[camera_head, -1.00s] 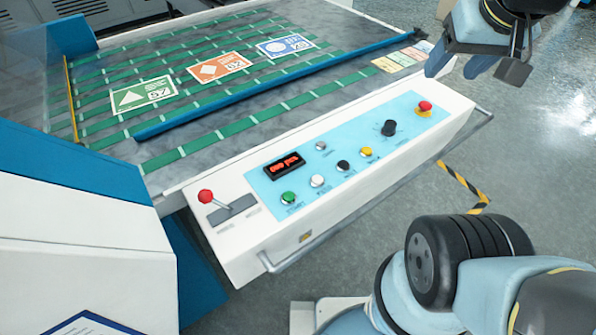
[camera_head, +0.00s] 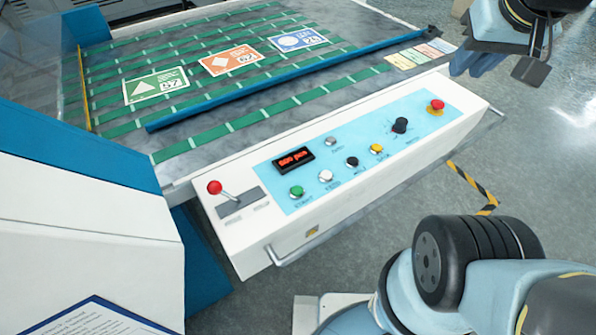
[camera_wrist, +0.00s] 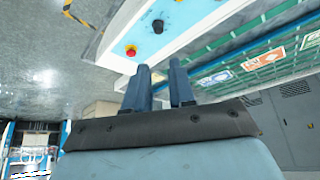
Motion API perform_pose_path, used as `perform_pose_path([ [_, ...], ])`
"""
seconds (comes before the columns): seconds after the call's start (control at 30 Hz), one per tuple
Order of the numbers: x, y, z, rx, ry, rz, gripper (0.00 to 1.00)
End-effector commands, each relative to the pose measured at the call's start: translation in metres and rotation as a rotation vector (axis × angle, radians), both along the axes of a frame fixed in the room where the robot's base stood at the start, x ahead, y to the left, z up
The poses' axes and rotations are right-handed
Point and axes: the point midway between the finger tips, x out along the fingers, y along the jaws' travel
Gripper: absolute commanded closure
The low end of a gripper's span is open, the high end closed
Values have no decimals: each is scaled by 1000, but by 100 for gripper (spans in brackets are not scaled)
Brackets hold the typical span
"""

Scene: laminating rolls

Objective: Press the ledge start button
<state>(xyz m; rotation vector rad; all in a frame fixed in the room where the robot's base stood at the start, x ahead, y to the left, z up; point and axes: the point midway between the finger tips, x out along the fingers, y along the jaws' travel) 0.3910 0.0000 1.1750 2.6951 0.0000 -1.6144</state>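The green start button (camera_head: 296,191) sits at the near left of the pale blue panel on the white ledge (camera_head: 375,185), below the red-lit display (camera_head: 293,159). My gripper (camera_head: 480,62) is at the top right of the head view, beyond the right end of the ledge and well apart from the green button. In the wrist view its two blue fingers (camera_wrist: 160,68) stand apart with nothing between them. That view also shows the ledge's red button (camera_wrist: 131,51) and black knob (camera_wrist: 158,26); the green button is not in it.
A white, a black and a yellow button (camera_head: 376,149) sit right of the green one. A red-knobbed lever (camera_head: 215,187) stands left of the panel. A metal rail (camera_head: 285,256) runs along the ledge's front. Printed sheets (camera_head: 230,60) lie on the belts behind.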

Motion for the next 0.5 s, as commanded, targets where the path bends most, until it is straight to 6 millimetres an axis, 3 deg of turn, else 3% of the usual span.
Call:
perform_pose_path([
  [0.23,0,0,0,0,0,0,100],
  [0.5,0,0,0,0,0,0,100],
])
